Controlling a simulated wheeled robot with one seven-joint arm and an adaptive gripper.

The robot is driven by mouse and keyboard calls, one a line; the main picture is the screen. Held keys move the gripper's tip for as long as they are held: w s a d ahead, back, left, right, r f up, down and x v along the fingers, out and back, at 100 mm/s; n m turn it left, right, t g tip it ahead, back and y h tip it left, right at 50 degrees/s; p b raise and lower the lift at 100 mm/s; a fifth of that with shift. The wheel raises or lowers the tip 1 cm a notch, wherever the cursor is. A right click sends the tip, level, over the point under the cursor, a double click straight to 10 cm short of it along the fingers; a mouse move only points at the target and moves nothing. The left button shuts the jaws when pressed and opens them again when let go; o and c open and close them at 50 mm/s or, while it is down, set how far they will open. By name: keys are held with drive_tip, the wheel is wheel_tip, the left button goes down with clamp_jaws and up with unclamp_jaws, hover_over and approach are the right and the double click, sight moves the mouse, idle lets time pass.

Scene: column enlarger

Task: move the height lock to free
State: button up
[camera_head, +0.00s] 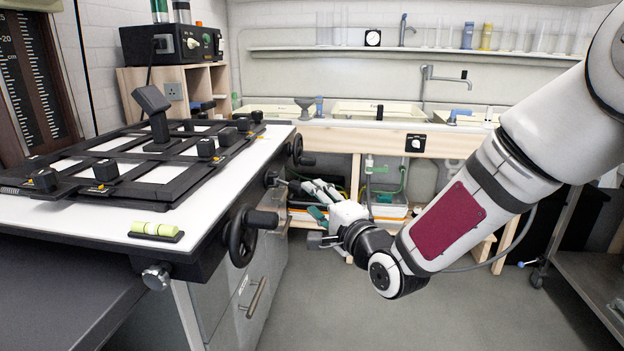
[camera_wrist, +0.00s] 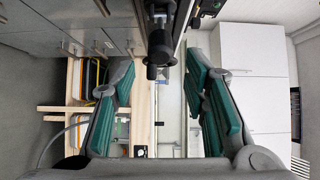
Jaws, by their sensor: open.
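A small dark knob (camera_head: 272,179) sits on that side between two handwheels; no label shows which control is the height lock. My gripper (camera_head: 312,200) is open and empty, to the right of this knob and apart from it, with its fingers pointing away from the head camera. In the wrist view, my gripper's green-padded fingers (camera_wrist: 160,100) stand wide apart. A dark cylindrical control (camera_wrist: 158,58) shows between and above them, and I cannot tell whether it is the same knob.
A near black handwheel (camera_head: 242,236) with a crank and a silver knob (camera_head: 156,277) jut from the table. A far handwheel (camera_head: 298,150) sits beyond. A masking easel (camera_head: 120,165) lies on top. A wooden sink bench (camera_head: 390,140) stands behind. Floor below my arm is clear.

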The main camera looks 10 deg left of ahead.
drive_tip(key=shift+b+x, duration=0.4)
drive_tip(key=shift+x, duration=2)
clamp_jaws()
drive_tip(key=w, duration=0.8)
drive_tip(key=shift+d+b, duration=0.4)
drive_tip(key=shift+d, duration=0.05)
drive_tip(key=shift+c, duration=0.2)
unclamp_jaws()
drive_tip(key=shift+s+d, duration=0.1)
drive_tip(key=shift+s, duration=0.1)
